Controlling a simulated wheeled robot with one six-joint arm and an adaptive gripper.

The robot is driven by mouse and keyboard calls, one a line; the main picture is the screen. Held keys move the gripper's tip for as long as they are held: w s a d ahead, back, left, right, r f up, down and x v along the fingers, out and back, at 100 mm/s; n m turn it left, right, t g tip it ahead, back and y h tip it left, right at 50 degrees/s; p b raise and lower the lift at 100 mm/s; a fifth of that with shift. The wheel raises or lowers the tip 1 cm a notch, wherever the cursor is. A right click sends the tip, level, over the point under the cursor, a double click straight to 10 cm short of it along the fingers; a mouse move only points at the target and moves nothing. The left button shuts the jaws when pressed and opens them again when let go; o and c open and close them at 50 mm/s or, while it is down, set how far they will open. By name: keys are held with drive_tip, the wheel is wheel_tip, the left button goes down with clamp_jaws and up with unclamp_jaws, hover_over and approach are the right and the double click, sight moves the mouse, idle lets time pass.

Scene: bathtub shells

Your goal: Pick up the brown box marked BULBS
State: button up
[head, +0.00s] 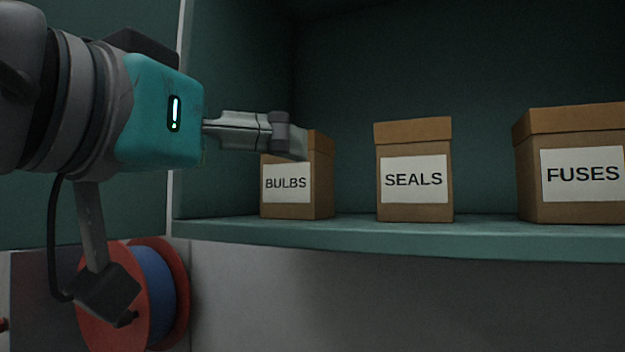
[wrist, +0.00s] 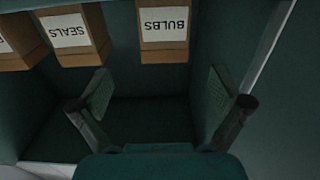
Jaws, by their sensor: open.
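The brown box marked BULBS (head: 285,200) stands upright on the green shelf, at the left of the row in the head view. My gripper (head: 298,145) is in front of its upper part there and hides some of its lid. In the wrist view, which is upside down, the BULBS box (wrist: 164,48) is at the top middle. My gripper (wrist: 166,90) is open there, its two fingers spread wide with nothing between them. The box lies beyond the fingertips, apart from them.
The SEALS box (head: 414,208) stands to the right of BULBS with a gap between them. The FUSES box (head: 580,206) is farther right. The shelf (head: 400,240) has a front edge and a left side wall. A red and blue spool (head: 155,285) is below left.

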sight(286, 166)
drive_tip(key=x, duration=0.4)
drive_tip(key=shift+w+d, duration=0.1)
drive_tip(key=shift+w, duration=0.1)
drive_tip(key=shift+a+f+x, duration=0.1)
drive_tip(key=shift+a+x, duration=0.05)
drive_tip(key=shift+x, duration=0.85)
drive_tip(key=shift+a+f+x, duration=0.1)
drive_tip(key=shift+x, duration=0.95)
drive_tip(key=shift+a+f+x, duration=0.1)
drive_tip(key=shift+a+x, duration=0.05)
drive_tip(key=shift+x, duration=0.85)
drive_tip(key=shift+w, duration=0.15)
drive_tip(key=c, duration=1.4)
drive_tip(key=shift+r, duration=0.1)
